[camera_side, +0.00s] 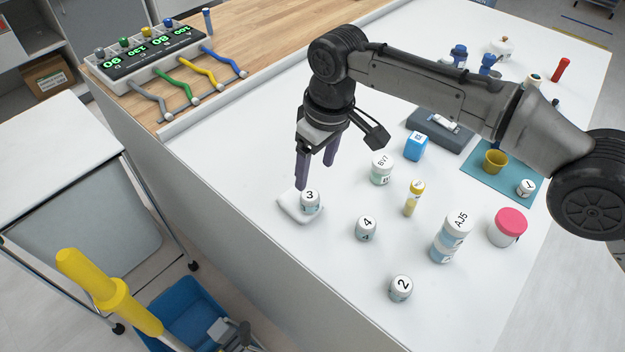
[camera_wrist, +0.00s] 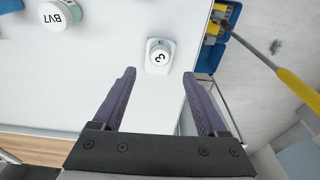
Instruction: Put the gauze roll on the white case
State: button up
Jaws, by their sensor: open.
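A small white roll marked 3 (camera_side: 310,201), which looks like the gauze roll, stands upright on the flat white case (camera_side: 289,208) near the table's left edge. In the wrist view the roll (camera_wrist: 159,55) lies within the outline of the case (camera_wrist: 153,71). My gripper (camera_side: 315,176) is open and empty, its purple fingers pointing down above and just behind the roll. In the wrist view its fingertips (camera_wrist: 159,73) are spread, with nothing between them. Similar small white rolls marked 4 (camera_side: 366,229) and 2 (camera_side: 400,289) stand apart on the table.
A BV7 jar (camera_side: 382,170), a yellow-capped vial (camera_side: 414,199), a tall AJ5 container (camera_side: 452,239) and a pink-lidded jar (camera_side: 507,228) stand to the right. A blue cube (camera_side: 415,146) is behind. A teal mat (camera_side: 480,183) holds a yellow cup. The table left of the case drops off.

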jog(key=shift+s+d+r, duration=0.1)
jog(key=shift+s+r, duration=0.05)
jog(key=shift+r, duration=0.95)
jog(key=s+d+r+m+t, duration=0.1)
jog(key=s+d+r, duration=0.1)
jog(key=d+r, duration=0.6)
jog(key=s+d+r+m, duration=0.1)
jog(key=d+r+m, duration=0.15)
jog(key=d, duration=0.95)
jog(key=s+d+r+m+t, duration=0.1)
jog(key=s+d+r, duration=0.1)
jog(key=d+r, duration=0.55)
jog(key=s+d+f+m+t, duration=0.1)
jog(key=s+d+f+m, duration=0.1)
jog(key=s+d, duration=1.05)
jog(key=s+d+f+m, duration=0.1)
jog(key=s+d+f, duration=0.2)
jog(key=s+f, duration=0.1)
jog(key=s+d+f+m+t+h, duration=0.1)
jog(key=s+d+f, duration=0.2)
jog(key=s, duration=0.4)
jog(key=shift+d+f, duration=0.25)
jog(key=shift+f, duration=0.2)
